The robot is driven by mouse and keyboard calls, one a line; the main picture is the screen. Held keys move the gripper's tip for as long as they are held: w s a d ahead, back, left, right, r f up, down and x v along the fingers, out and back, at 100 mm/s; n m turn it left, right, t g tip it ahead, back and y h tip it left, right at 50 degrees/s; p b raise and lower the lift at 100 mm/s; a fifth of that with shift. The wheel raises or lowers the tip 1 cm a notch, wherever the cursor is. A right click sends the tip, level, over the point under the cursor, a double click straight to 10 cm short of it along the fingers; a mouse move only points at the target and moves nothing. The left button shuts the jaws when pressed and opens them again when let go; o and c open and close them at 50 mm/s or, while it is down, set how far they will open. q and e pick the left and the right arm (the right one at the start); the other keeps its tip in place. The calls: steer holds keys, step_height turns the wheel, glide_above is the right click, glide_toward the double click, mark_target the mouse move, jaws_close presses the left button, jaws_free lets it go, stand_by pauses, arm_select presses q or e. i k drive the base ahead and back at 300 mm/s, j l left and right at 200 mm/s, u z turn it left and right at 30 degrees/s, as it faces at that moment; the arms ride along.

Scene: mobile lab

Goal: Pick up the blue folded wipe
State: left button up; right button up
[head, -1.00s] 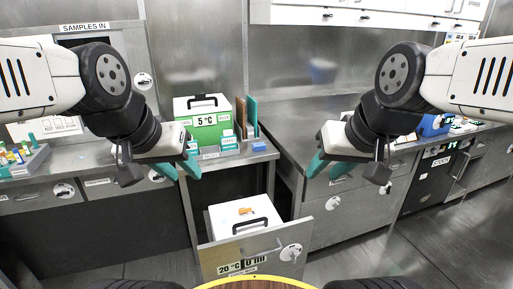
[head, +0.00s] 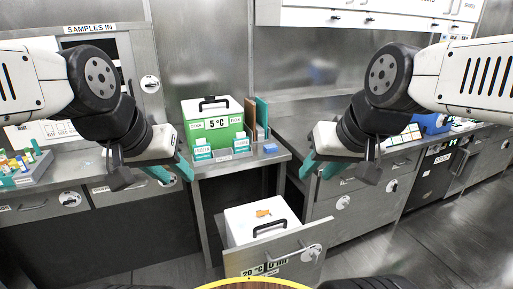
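The blue folded wipe (head: 270,148) is a small flat blue piece on the metal counter, near its right front corner. It lies right of the green box and in front of the upright brown and teal panels. My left gripper (head: 173,171) has teal fingers spread apart and is empty, left of the green box and well left of the wipe. My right gripper (head: 318,168) is also open and empty, right of the wipe. Neither gripper touches it.
A green 5 °C box (head: 222,124) stands on the counter with small labelled teal boxes (head: 202,150) before it. Below, an open drawer (head: 290,252) sticks out, holding a white box (head: 246,219) with a black handle. A rack of vials (head: 22,168) is at left.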

mark_target(271, 147)
steer(key=i+j+z, duration=0.1)
steer(key=j, duration=0.6)
steer(key=i+j+z, duration=0.15)
steer(key=j, duration=0.55)
steer(key=j+z, duration=0.1)
steer(key=j, duration=0.65)
steer(key=i+j+z, duration=0.25)
steer(key=i+j, duration=0.45)
steer(key=i+z, duration=0.15)
steer(key=i, duration=0.7)
